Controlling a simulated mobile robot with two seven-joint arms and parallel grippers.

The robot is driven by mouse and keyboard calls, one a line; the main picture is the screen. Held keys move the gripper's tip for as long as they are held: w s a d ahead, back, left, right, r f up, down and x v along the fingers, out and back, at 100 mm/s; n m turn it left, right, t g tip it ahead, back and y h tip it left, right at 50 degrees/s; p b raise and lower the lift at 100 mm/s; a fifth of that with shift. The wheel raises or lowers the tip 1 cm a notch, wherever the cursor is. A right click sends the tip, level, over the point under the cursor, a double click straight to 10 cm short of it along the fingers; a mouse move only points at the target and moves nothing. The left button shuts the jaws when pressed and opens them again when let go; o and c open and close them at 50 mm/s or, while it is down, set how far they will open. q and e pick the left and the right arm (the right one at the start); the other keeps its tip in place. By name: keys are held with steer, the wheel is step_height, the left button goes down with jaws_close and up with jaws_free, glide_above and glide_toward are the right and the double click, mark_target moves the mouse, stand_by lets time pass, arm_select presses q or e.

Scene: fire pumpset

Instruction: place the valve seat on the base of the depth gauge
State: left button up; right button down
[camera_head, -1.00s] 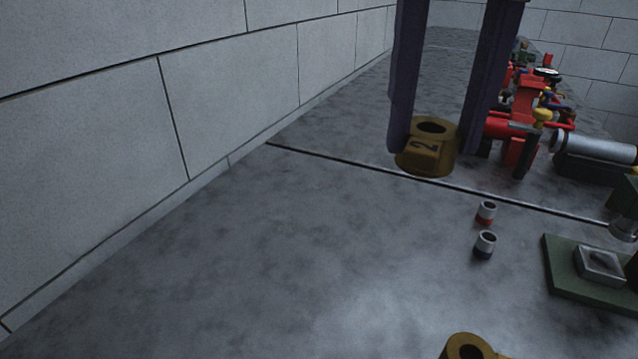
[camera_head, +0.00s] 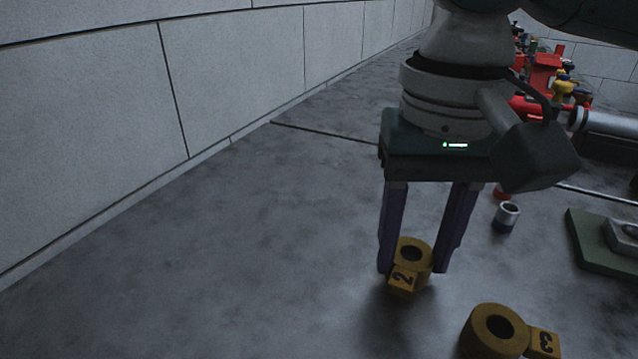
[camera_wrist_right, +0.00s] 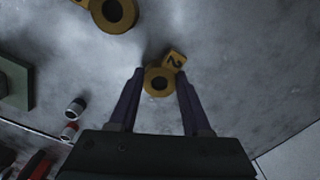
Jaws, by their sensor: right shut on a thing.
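A brass-yellow ring with a tab marked 2 (camera_head: 402,280), apparently the valve seat, is between the fingers of my right gripper (camera_head: 413,268), which is shut on it. The ring is upright, hole facing up, low over the floor; I cannot tell if it touches. It also shows between the fingers in the right wrist view (camera_wrist_right: 158,93). A green plate (camera_head: 588,245) with a grey metal block on it, perhaps the depth gauge's base, is cut off at the right edge, right of the gripper. My left gripper is not in view.
A larger yellow ring marked 3 (camera_head: 480,340) lies close by, front right. Red pump machinery (camera_head: 545,72) is at the back right. The floor left is clear.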

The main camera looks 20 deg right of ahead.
steer(key=shift+c, duration=1.8)
jaws_free()
steer(key=shift+f, duration=0.1)
